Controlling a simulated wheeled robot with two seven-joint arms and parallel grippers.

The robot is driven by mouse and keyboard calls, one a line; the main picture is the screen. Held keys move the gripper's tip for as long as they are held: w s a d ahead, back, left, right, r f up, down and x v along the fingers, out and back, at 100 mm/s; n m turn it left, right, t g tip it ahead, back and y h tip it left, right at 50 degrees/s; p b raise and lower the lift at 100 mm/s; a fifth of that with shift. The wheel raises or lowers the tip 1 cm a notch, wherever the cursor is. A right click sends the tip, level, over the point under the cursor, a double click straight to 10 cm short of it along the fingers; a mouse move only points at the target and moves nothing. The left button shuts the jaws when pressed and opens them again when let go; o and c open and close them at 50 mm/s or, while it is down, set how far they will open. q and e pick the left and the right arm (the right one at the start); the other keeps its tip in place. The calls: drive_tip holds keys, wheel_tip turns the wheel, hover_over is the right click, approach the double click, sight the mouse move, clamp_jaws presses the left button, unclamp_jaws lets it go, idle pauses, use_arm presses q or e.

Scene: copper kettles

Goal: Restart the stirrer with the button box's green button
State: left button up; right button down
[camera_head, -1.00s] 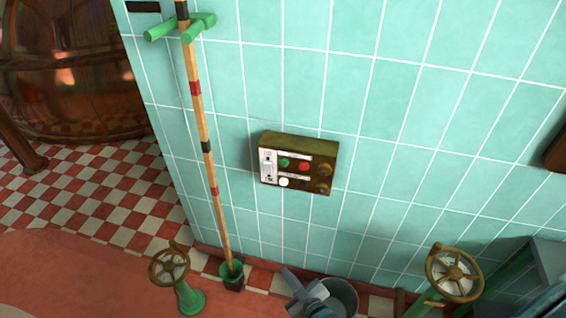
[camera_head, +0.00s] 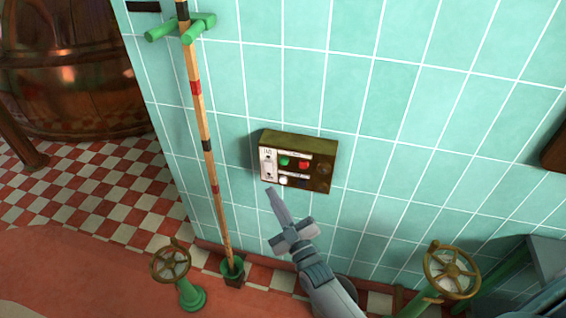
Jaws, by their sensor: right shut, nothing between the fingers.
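The button box (camera_head: 299,140) is an olive-brown box fixed to the tiled wall, near the middle of the head view. Its green button (camera_head: 284,161) is at the upper left of its face, with a red button (camera_head: 304,165) to its right. A white button (camera_head: 283,181) sits below the green one. My right gripper (camera_head: 271,190) is shut and empty. Its fingertips show just below the box's lower left edge, below the green button; I cannot tell how far they are from the wall. My left gripper is not in view.
A striped pole (camera_head: 208,147) stands upright against the wall left of the box, in a green holder. Brass handwheels stand low at left (camera_head: 171,264) and right (camera_head: 452,272). A copper kettle (camera_head: 75,75) stands at the far left. The wall around the box is clear.

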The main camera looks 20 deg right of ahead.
sight(284, 161)
drive_tip(key=shift+w, duration=0.1)
drive_tip(key=w+d+b, duration=0.3)
drive_tip(key=w+d, duration=0.2)
drive_tip(key=w, duration=0.2)
idle(0.6)
drive_tip(key=shift+w, duration=0.15)
idle(1.9)
drive_tip(key=shift+w+d, duration=0.2)
drive_tip(key=shift+w, duration=0.05)
drive_tip(key=shift+w+d+b, duration=0.25)
drive_tip(key=shift+w+b, duration=0.1)
idle(1.0)
drive_tip(key=shift+s, duration=0.1)
drive_tip(key=shift+s+a+p, duration=0.45)
drive_tip(key=shift+s+a, duration=0.05)
drive_tip(key=shift+s, duration=0.15)
idle(0.5)
